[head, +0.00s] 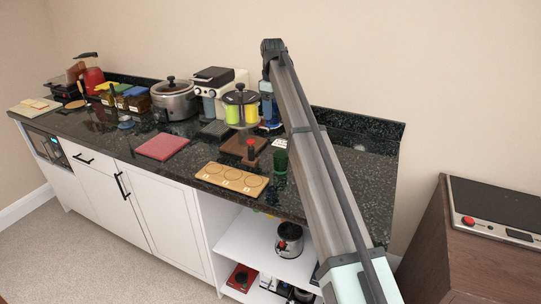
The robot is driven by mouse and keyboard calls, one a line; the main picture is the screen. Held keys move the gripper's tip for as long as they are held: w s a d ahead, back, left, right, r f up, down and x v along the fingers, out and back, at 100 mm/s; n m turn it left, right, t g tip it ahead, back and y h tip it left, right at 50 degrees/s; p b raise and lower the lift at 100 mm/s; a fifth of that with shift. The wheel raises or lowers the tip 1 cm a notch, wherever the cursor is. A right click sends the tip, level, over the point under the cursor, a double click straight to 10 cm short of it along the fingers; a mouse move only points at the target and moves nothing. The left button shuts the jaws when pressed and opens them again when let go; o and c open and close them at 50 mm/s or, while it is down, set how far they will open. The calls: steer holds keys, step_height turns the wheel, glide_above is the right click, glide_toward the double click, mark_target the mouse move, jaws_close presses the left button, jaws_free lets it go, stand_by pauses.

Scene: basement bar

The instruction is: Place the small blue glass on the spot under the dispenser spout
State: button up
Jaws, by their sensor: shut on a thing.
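My arm rises from the bottom right and its upper end stands over the back of the counter. My gripper cannot be made out; the arm seems to hide it. A blue, glass-like shape (269,108) shows just left of the arm, partly covered; I cannot tell whether it is the small blue glass or part of a container. A dispenser-like vessel (240,113) with a dark lid and yellow-green sides stands left of it. A brown base (237,145) lies in front. No spout or spot can be told clearly.
A green cup (280,161) stands near the arm. A white machine (217,82), a cooker (174,100) and a pink mat (162,146) are further left.

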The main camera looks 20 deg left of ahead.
steer(key=shift+f+n, duration=0.15)
steer(key=shift+n, duration=0.25)
step_height(320, 180, down, 13)
steer(key=shift+f, duration=0.2)
steer(key=w, duration=0.1)
steer(key=w+a, duration=0.2)
steer(key=shift+w+a, duration=0.25)
steer(key=shift+w, duration=0.1)
steer(key=shift+s+d+f, duration=0.1)
steer(key=shift+s+f, duration=0.1)
steer(key=shift+f, duration=0.45)
steer(key=shift+f, duration=0.1)
steer(key=o, duration=1.1)
